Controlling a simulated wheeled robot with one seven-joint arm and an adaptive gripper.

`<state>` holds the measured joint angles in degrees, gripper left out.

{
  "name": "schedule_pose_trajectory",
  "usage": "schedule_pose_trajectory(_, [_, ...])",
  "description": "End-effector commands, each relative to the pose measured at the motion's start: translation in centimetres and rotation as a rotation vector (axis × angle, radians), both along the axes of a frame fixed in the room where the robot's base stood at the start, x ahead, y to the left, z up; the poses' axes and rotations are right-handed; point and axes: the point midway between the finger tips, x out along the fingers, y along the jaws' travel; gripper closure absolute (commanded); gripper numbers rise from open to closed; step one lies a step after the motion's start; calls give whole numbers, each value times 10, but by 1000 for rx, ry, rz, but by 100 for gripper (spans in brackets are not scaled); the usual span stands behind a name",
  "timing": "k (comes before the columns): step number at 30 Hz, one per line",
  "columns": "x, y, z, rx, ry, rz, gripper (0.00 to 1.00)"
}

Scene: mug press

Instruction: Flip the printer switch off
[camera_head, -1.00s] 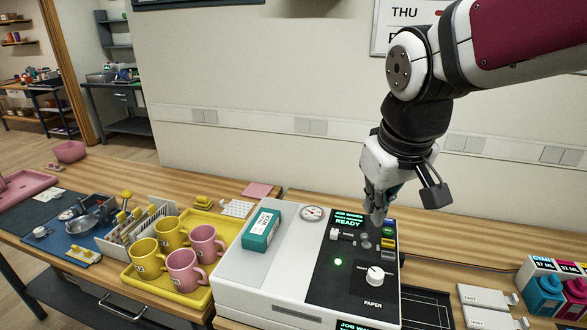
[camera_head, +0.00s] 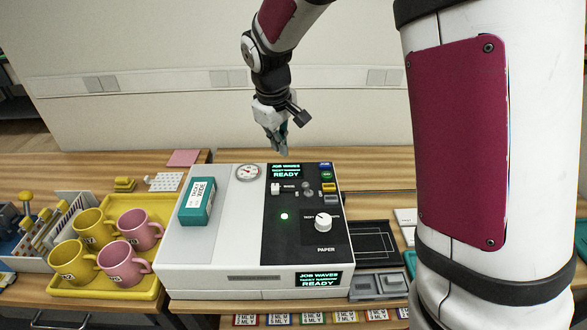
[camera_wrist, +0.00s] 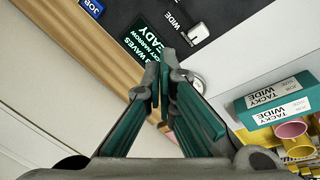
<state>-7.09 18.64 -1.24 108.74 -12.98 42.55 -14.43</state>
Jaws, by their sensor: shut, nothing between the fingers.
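The printer (camera_head: 183,251) is a white box with a black control panel (camera_head: 279,246) on its right. A small white switch (camera_head: 276,188) marked WIDE sits below the upper screen (camera_head: 286,171); it also shows in the wrist view (camera_wrist: 197,33). A grey round control (camera_head: 307,188) is right of it; its position is too small to tell. A green light (camera_head: 284,216) is lit and both screens read READY. My gripper (camera_head: 283,152) is shut and empty, apart from the printer, above its back edge. In the wrist view its teal-padded fingers (camera_wrist: 163,88) meet.
A teal box (camera_head: 197,202) and a round gauge (camera_head: 248,172) are on the printer top. A paper knob (camera_head: 323,222) stands on the panel. A yellow tray (camera_head: 151,285) with several mugs is left. My arm covers the right side.

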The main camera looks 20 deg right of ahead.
Motion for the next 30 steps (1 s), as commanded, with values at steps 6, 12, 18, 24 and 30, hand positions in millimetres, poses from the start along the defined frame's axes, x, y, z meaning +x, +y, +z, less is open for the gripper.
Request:
schedule_pose_trajectory(6, [0, 0, 0, 0, 0, 0, 100])
schedule_pose_trajectory(12, [1, -2, -11, 0, 3, -2, 100])
schedule_pose_trajectory(18, [7, -6, -44, 0, 5, -2, 100])
schedule_pose_trajectory(24, [15, -12, -82, -1, 4, -1, 100])
schedule_pose_trajectory(30, [3, -21, -91, 0, 0, -2, 100])
